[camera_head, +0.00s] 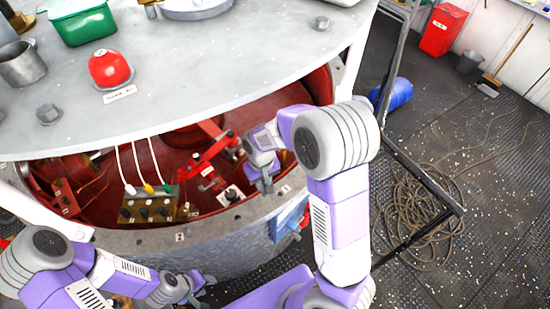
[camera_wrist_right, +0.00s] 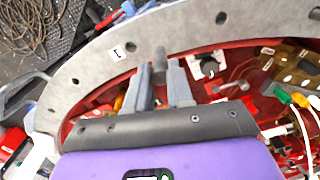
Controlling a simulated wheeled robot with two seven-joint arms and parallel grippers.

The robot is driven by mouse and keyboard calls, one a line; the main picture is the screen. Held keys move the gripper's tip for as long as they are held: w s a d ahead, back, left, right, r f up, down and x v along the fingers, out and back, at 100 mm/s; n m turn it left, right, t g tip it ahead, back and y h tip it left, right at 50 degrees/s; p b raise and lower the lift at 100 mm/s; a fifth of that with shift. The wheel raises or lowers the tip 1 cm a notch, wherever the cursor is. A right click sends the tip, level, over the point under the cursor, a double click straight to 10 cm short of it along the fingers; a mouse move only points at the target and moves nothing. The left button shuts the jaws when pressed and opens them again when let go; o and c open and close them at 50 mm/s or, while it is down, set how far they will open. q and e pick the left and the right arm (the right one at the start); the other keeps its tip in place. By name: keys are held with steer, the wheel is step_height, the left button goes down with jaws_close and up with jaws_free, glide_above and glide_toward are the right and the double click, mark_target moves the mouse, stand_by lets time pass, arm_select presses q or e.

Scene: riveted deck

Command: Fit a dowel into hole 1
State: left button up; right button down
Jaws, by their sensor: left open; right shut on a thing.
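My right gripper (camera_wrist_right: 161,88) is shut on a grey dowel (camera_wrist_right: 159,60), which sticks out past the fingertips over the inner edge of the pale ring flange. Hole 1 (camera_wrist_right: 131,47), a dark round opening beside the "1" label (camera_wrist_right: 118,54), lies just left of the dowel in the wrist view. The dowel appears apart from the hole; its height above the flange I cannot tell. In the head view my right gripper (camera_head: 266,183) is at the flange's right part, and the dowel is hard to make out. My left gripper (camera_head: 192,297) is open, low and outside the ring.
The flange (camera_head: 150,240) carries other holes and a "2" label (camera_head: 180,236). Inside the red housing are a red lever (camera_head: 205,158) and a connector block (camera_head: 148,208) with cables. A grey plate (camera_head: 190,60) overhangs it. Coiled rope (camera_head: 425,215) lies on the deck.

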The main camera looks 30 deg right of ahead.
steer(key=d+r+m+p, duration=0.1)
steer(key=d+m+p, duration=0.1)
steer(key=d+p, duration=0.5)
arm_select(q)
steer(key=shift+s+r+b, duration=0.2)
steer(key=shift+r+b, duration=0.55)
steer(key=shift+r, duration=0.75)
steer(key=shift+s+r+b, duration=0.2)
steer(key=shift+r+b, duration=0.55)
steer(key=shift+r, duration=0.7)
arm_select(e)
steer(key=shift+w+a+f, duration=0.1)
steer(key=shift+a+f, duration=0.05)
steer(key=shift+f, duration=0.65)
steer(key=shift+w+a+f, duration=0.1)
steer(key=shift+a+f, duration=0.1)
steer(key=shift+f, duration=0.65)
steer(key=shift+a+f, duration=0.15)
steer(key=shift+f, duration=0.65)
arm_select(q)
steer(key=shift+f, duration=0.1)
arm_select(e)
steer(key=shift+s+n, duration=0.15)
steer(key=shift+n, duration=0.15)
arm_select(q)
steer(key=shift+f+b, duration=1.55)
steer(key=shift+b, duration=0.05)
arm_select(e)
steer(key=shift+f, duration=1.75)
